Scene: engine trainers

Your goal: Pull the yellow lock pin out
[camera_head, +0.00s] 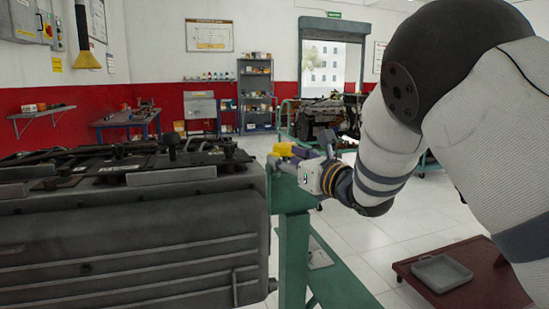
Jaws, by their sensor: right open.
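A small yellow part (284,149), which looks like the lock pin, shows at the top of the green stand (293,194), just right of the grey engine (130,225). My right gripper (290,161) reaches in from the right at the top of this stand, close against the yellow part. It is open. Its fingers are small and overlap the yellow part in this view, so I cannot tell whether they touch it or stand around it. My left gripper is not in view.
The engine fills the lower left. A dark red cart (462,292) with a grey tray (441,272) stands at the lower right. Another engine (322,117) on a green stand is behind. A workbench (128,121) and shelves (255,95) line the back. White floor lies between.

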